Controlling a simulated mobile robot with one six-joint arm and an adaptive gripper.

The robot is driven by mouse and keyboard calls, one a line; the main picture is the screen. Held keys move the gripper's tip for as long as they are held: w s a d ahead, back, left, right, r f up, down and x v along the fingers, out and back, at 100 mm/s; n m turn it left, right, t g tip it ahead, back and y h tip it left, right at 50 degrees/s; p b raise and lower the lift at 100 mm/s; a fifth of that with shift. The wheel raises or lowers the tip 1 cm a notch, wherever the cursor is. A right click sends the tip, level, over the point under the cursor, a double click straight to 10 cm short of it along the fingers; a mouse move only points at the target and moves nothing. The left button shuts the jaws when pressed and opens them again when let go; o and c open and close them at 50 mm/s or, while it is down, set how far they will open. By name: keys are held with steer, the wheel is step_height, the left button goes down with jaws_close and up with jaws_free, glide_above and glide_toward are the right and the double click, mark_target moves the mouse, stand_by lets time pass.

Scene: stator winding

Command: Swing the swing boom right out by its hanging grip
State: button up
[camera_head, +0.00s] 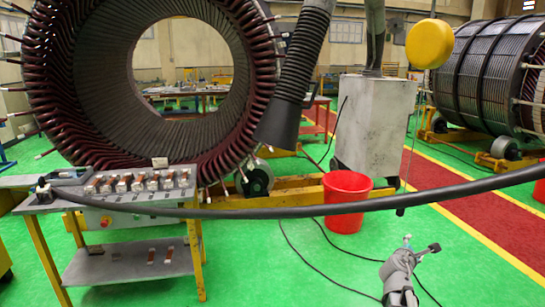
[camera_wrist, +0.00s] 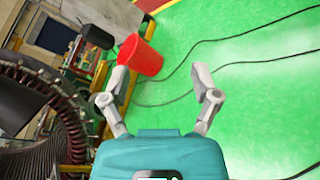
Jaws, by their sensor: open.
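A thin cord hangs below the yellow ball-shaped unit (camera_head: 430,43) and ends in a small dark grip (camera_head: 400,212), in front of the red walkway. The boom itself I cannot make out for certain; the top of the view cuts off what is above. My gripper (camera_head: 421,243) is open and empty, just below the grip in the head view; the depth between them is unclear. In the wrist view my gripper (camera_wrist: 160,80) has its two fingers wide apart with nothing between them. I cannot find the grip in the wrist view.
A long black hose (camera_head: 330,208) curves across the foreground from the workbench (camera_head: 120,270). A red bucket (camera_head: 346,200) stands beside the grey cabinet (camera_head: 375,125). The large stator (camera_head: 50,80) is at left. Cables lie on the green floor, otherwise clear around my gripper.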

steer(key=s+a+f+m+g+y, duration=0.3)
steer(key=s+a+f+m+g, duration=0.1)
steer(key=a, duration=0.5)
steer(key=s+a+f+m+g+y, duration=0.3)
steer(key=s+a+f+m+y, duration=0.1)
steer(key=s+a+f+m, duration=0.2)
steer(key=s+a+f+m+g+y, duration=0.3)
steer(key=s+a+m, duration=0.3)
steer(key=a, duration=0.6)
steer(key=f+m+g, duration=0.1)
steer(key=m, duration=0.1)
steer(key=shift+s+a+f+m+g+y, duration=0.3)
steer(key=shift+s+a+f+m+y, duration=0.1)
